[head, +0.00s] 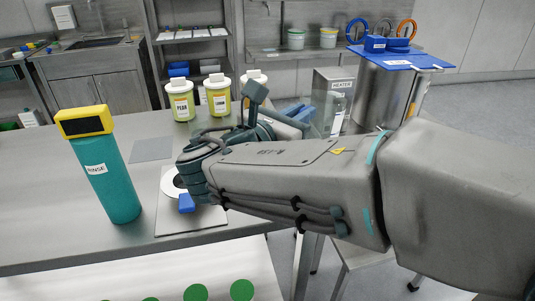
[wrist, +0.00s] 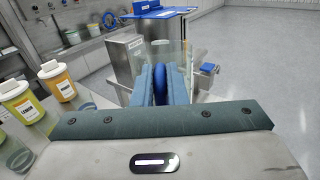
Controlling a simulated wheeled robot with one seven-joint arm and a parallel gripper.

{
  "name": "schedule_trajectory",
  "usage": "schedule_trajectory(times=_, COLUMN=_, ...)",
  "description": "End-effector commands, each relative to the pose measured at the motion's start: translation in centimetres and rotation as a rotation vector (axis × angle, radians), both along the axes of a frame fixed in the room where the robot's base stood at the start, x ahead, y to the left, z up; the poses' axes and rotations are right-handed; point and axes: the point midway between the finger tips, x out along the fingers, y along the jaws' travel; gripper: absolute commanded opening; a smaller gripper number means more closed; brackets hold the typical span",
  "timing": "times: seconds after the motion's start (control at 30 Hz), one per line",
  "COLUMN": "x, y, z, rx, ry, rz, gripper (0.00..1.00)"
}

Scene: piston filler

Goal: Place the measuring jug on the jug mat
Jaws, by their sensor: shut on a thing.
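The measuring jug (wrist: 178,55) is clear with a blue handle (wrist: 161,72). In the wrist view my gripper (wrist: 160,85) has its two blue-grey fingers closed on the handle, one on each side. In the head view the gripper (head: 298,112) is beyond my forearm, past the right part of the table. The clear jug body (head: 322,118) shows faintly there in front of the heater; its base is hidden. A flat grey square (head: 151,149) on the table, left of my arm, looks like the jug mat. It is bare.
Bottles with white caps (head: 181,103) stand at the table's back. A teal rinse bottle (head: 106,175) with a yellow top stands left. A pale plate (head: 172,222) with a white ring lies partly behind my arm. The heater (head: 333,82) and a blue-topped stand (head: 400,58) are at right.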

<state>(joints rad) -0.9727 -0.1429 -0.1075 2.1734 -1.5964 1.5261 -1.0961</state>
Motion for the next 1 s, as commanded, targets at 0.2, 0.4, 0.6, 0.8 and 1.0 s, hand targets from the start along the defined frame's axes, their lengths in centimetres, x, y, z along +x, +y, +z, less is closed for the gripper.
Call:
schedule_trajectory(times=0.2, x=0.8, y=4.5, z=-2.9, rx=-0.002, ry=0.000, rz=0.002, gripper=0.00)
schedule_trajectory(times=0.4, x=1.2, y=6.2, z=-3.9, rx=0.000, ry=-0.001, rz=-0.003, gripper=0.00)
schedule_trajectory(times=0.6, x=1.2, y=6.4, z=-5.6, rx=-0.001, ry=0.000, rz=-0.003, gripper=0.00)
schedule_trajectory(times=0.8, x=1.2, y=6.4, z=-8.2, rx=0.000, ry=0.001, rz=-0.003, gripper=0.00)
schedule_trajectory(times=1.0, x=1.3, y=6.2, z=-8.3, rx=0.001, ry=0.007, rz=-0.006, gripper=0.18)
